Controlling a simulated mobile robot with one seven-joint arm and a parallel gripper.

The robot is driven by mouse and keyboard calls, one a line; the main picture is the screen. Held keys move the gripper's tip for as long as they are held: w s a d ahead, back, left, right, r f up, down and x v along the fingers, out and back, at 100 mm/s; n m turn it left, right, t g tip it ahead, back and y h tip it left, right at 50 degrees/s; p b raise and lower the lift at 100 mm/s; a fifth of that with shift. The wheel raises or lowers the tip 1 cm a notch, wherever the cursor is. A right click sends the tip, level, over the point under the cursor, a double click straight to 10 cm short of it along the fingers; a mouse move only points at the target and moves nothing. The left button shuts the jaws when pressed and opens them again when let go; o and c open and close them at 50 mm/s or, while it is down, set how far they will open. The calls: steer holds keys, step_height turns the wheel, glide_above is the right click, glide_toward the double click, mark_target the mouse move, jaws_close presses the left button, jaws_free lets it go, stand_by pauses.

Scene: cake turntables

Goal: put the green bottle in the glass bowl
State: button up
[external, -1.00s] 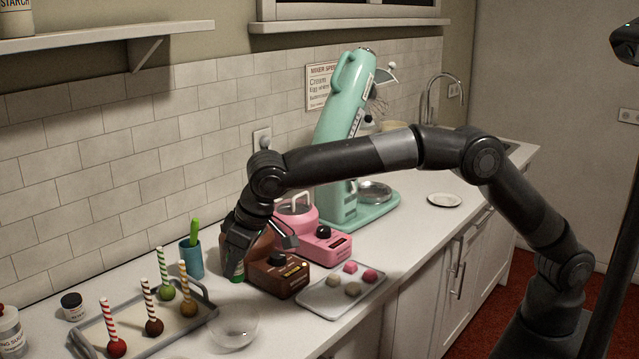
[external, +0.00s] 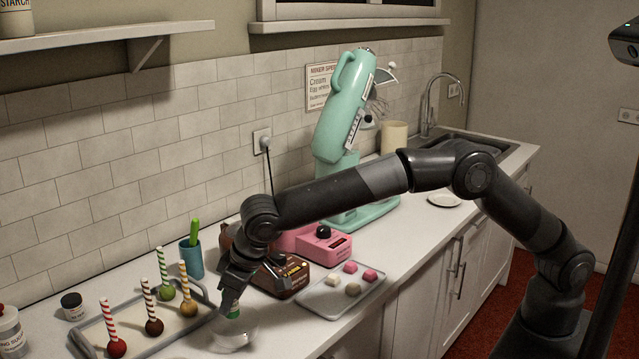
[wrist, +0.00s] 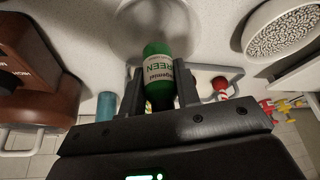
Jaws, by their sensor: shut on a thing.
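My gripper (external: 231,303) is shut on the green bottle (external: 234,313), with a finger on each side of it. In the wrist view the bottle (wrist: 158,68) shows its white label between the fingers. The clear glass bowl (external: 236,340) sits on the counter near its front edge. In the external view the bottle overlaps the bowl's back part. I cannot tell whether it touches the bowl or hangs above it. In the wrist view part of the round bowl (wrist: 228,48) shows beyond the bottle.
A tray (external: 197,326) with several striped-stick cake pops is left of the bowl. A brown machine (external: 285,282) and a tray of small cakes (external: 322,302) are to the right. A blue cup (external: 192,262) stands behind.

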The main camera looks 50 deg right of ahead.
mark_target(232, 310)
steer(key=shift+f, duration=1.65)
steer(key=o, duration=1)
steer(key=shift+o, duration=0.2)
step_height(232, 310, up, 7)
steer(key=shift+f, duration=0.1)
